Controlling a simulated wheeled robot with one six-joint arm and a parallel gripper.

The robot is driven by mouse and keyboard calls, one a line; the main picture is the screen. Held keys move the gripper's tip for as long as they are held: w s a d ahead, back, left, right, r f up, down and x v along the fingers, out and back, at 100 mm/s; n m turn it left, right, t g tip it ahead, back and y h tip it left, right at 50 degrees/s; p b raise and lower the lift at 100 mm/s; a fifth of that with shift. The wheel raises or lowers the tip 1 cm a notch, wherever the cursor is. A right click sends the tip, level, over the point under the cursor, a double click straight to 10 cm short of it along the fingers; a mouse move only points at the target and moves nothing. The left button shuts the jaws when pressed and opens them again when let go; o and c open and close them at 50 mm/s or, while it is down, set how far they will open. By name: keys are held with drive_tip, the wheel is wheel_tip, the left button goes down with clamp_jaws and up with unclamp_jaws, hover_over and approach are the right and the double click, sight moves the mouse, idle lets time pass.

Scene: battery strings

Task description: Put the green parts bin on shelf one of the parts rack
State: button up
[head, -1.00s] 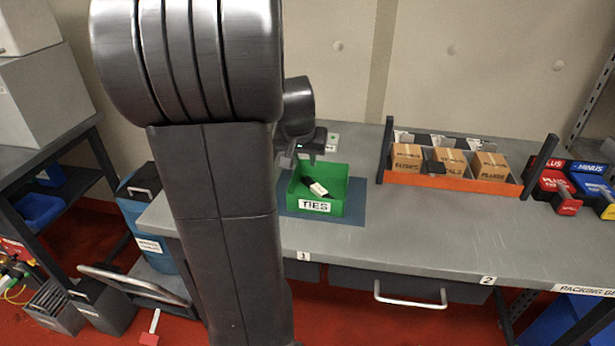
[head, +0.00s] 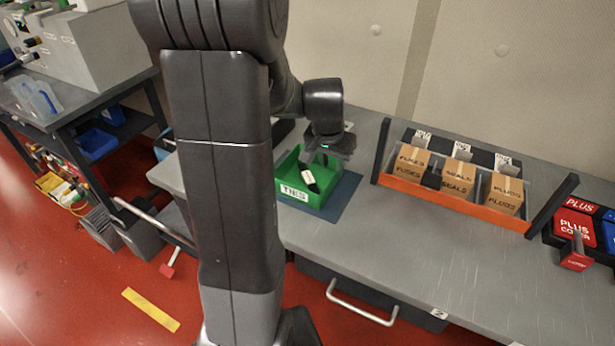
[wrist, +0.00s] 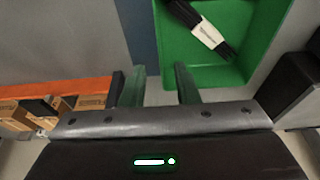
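The green parts bin (head: 324,197), labelled TIES, stands on a blue mat (head: 347,193) on the grey workbench. Black ties with a white tag (head: 308,177) lie inside it. My gripper (head: 327,158) is over the bin's back edge. In the wrist view my gripper (wrist: 161,85) has its two fingers apart. One finger appears outside the near wall of the green bin (wrist: 235,77) and one on its inner side; whether they touch the wall I cannot tell. I cannot identify the parts rack or its shelf one in these frames.
An orange-fronted holder (head: 455,203) with boxes of fuses, seals and plugs stands right of the bin. Red PLUS covers (head: 575,225) lie farther right. A dark bench (head: 95,110) with a grey machine is at the left.

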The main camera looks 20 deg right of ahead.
sight(333, 189)
drive_tip(key=shift+p+x, duration=0.55)
drive_tip(key=shift+x, duration=3.8)
drive_tip(key=shift+s, duration=0.1)
clamp_jaws()
